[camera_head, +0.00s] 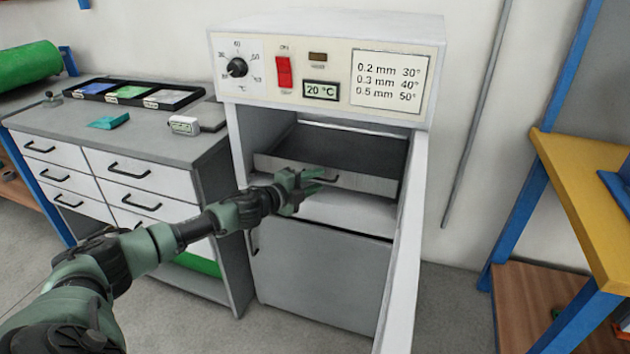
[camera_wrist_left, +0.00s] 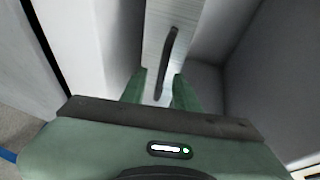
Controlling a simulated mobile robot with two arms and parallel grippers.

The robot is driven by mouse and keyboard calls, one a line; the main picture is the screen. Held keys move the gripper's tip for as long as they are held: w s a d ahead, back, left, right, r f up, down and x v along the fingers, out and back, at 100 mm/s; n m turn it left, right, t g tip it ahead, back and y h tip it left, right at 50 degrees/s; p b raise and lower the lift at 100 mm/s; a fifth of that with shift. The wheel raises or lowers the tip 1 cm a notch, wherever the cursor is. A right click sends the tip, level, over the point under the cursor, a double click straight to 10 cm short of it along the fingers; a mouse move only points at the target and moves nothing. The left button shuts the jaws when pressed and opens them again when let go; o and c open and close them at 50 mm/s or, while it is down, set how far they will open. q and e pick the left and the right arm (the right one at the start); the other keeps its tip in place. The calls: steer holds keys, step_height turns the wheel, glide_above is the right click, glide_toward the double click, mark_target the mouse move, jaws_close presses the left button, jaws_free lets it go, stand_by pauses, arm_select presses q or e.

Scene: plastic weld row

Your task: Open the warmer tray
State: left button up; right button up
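The warmer (camera_head: 330,80) is a white cabinet with a dial, a red switch and a display reading 20 °C. Its tray (camera_head: 372,184) sits inside the open compartment, with a pale metal front and a dark interior. My left gripper (camera_head: 318,180) is at the compartment mouth, in front of the tray, with its green fingers apart. The gripper partly hides the handle in the head view. My right gripper is out of view.
A white door (camera_head: 405,270) stands open on the right side of the warmer. A grey drawer cabinet (camera_head: 130,145) with a small white device (camera_head: 184,125) stands at left. A yellow-topped bench (camera_head: 585,200) is at right. Floor is clear between.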

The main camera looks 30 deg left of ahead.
arm_select(q)
steer(key=shift+w, duration=0.1)
steer(key=shift+c, duration=0.3)
jaws_close()
steer(key=shift+f, duration=0.1)
stand_by(1.1)
